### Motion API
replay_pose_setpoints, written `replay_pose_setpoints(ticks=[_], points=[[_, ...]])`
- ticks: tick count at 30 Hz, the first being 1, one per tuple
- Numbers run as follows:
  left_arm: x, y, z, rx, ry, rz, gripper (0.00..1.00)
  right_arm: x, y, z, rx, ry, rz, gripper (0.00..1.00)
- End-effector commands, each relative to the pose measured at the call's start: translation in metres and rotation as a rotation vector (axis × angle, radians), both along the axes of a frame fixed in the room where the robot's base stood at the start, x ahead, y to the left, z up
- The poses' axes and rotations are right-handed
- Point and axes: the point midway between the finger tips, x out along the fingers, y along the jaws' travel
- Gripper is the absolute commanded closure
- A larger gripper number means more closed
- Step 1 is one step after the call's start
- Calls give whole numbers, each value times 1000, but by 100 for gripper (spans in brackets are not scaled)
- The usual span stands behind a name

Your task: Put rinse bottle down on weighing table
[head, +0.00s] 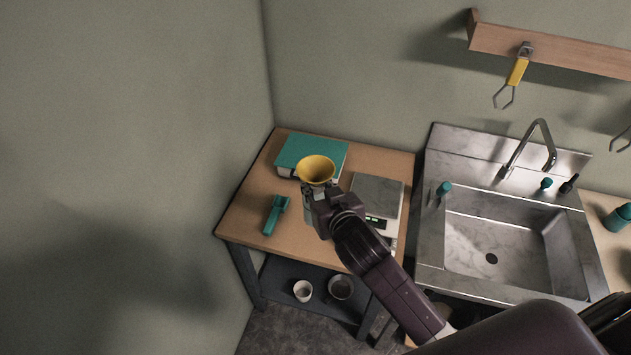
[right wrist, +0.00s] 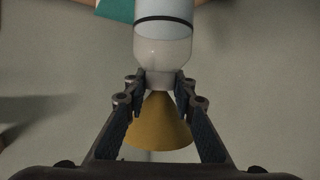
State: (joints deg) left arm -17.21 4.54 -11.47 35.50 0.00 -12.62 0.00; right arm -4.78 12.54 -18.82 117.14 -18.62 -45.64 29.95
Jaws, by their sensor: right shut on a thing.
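My right gripper (head: 313,190) is shut on the neck of the rinse bottle (head: 308,213), over the wooden weighing table (head: 245,215). The bottle is pale with a yellow funnel-shaped top (head: 316,169). The arm hides much of its body in the head view. In the right wrist view the fingers (right wrist: 159,95) pinch the neck of the bottle (right wrist: 163,45), which has a dark band, with the yellow cone between them. I cannot tell whether the bottle's base touches the table. My left gripper is not in view.
On the table are a teal-topped box (head: 305,150) at the back, a scale (head: 377,195) to the right and a teal handled tool (head: 275,214) at the left. A cup (head: 303,291) and a bowl (head: 341,287) sit on the lower shelf. A sink (head: 490,235) adjoins at right.

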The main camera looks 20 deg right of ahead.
Motion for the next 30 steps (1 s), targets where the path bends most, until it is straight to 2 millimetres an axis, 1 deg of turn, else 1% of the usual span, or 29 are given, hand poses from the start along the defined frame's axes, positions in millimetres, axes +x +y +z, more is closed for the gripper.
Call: replay_pose_setpoints(ticks=[1, 3, 21, 30], points=[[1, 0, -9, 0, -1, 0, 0, 0, 0, -11, 1, 0, -1, 100], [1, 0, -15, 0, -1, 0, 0, 0, 0, -19, 2, -1, -1, 100], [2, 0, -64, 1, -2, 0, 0, 0, 0, -91, 1, -1, -1, 100], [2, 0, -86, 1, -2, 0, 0, 0, 0, -124, 1, 0, 0, 100]])
